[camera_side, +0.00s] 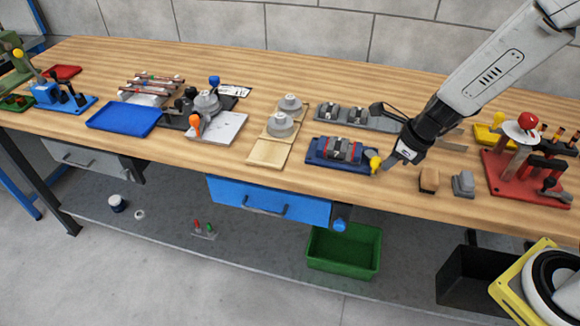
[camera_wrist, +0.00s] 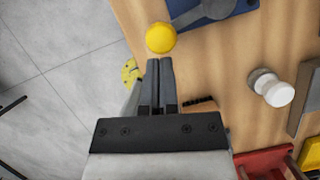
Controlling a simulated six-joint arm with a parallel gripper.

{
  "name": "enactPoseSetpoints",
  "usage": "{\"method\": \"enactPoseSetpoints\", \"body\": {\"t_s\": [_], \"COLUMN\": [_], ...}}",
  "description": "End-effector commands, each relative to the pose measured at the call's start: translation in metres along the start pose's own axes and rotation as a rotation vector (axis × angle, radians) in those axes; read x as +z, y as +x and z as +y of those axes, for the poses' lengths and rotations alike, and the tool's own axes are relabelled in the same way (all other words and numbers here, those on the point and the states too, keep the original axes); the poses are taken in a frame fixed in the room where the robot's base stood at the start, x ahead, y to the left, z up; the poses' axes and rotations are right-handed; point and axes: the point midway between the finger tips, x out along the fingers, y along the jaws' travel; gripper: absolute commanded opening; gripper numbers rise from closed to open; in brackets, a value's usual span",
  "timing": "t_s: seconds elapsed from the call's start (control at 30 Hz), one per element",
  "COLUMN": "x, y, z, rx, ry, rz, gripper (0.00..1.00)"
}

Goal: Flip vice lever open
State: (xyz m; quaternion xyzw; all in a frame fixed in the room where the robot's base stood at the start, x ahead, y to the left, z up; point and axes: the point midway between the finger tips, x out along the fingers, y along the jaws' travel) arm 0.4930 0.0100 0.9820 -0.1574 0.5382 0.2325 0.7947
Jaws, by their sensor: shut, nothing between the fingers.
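The vice (camera_side: 333,150) stands on a blue base plate (camera_side: 318,158) near the front edge of the bench, with red and grey jaw parts. Its lever ends in a yellow ball knob (camera_side: 375,162) at the right end of the vice. In the wrist view the yellow knob (camera_wrist: 161,38) is just beyond my fingertips, with the grey lever arm (camera_wrist: 203,12) and part of the blue plate (camera_wrist: 238,14) behind it. My gripper (camera_side: 386,168) is shut and empty, right beside the knob; its closed fingers (camera_wrist: 160,66) point at it. I cannot tell whether they touch.
A grey fixture (camera_side: 355,116) lies behind the vice. A brown block (camera_side: 429,180) and a grey block (camera_side: 463,184) sit to the right of my gripper, before a red stand (camera_side: 525,175). Wooden plates with round grey parts (camera_side: 280,124) are to the left. The bench front edge is close.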

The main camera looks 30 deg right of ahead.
Motion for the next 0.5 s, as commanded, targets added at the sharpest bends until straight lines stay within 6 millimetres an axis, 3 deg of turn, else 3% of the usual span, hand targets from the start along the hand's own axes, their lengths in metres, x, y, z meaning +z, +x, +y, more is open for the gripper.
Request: {"method": "enactPoseSetpoints", "body": {"t_s": [0.5], "x": [0.0098], "y": [0.0036], "z": [0.0071], "rx": [-0.007], "ry": [0.018], "rz": [-0.001], "gripper": [0.00]}}
